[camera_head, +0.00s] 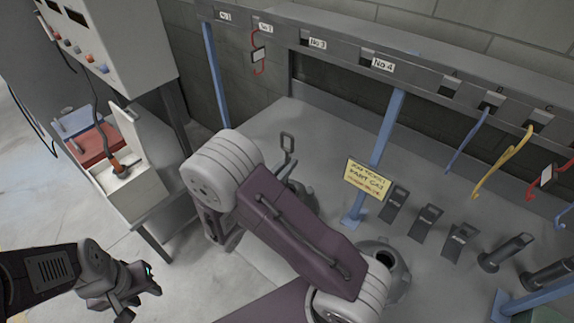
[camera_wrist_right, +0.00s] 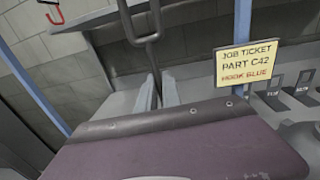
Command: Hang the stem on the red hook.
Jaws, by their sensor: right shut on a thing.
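The stem (camera_head: 287,144), a dark grey part with a loop at its top, stands upright in my right gripper (camera_wrist_right: 158,92). The wrist view shows its loop and shaft (camera_wrist_right: 154,36) rising from between the two fingers; its lower end is hidden behind my arm. One red hook (camera_head: 257,62) with a tag hangs from the rail below the No 2 label, up and left of the stem; part of it shows in the wrist view (camera_wrist_right: 52,14). Another red hook (camera_head: 537,184) with a tag hangs at the far right. My left gripper (camera_head: 138,290) looks open and empty, low at the left.
Blue (camera_head: 463,145) and yellow (camera_head: 504,158) hooks hang right. A yellow card (camera_head: 367,179) reads "JOB TICKET PART C42 HOOK BLUE" in the wrist view. Several dark parts stand on the grey table (camera_head: 313,121). A blue post (camera_head: 380,150) stands mid-table; a control box (camera_head: 112,45) is at left.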

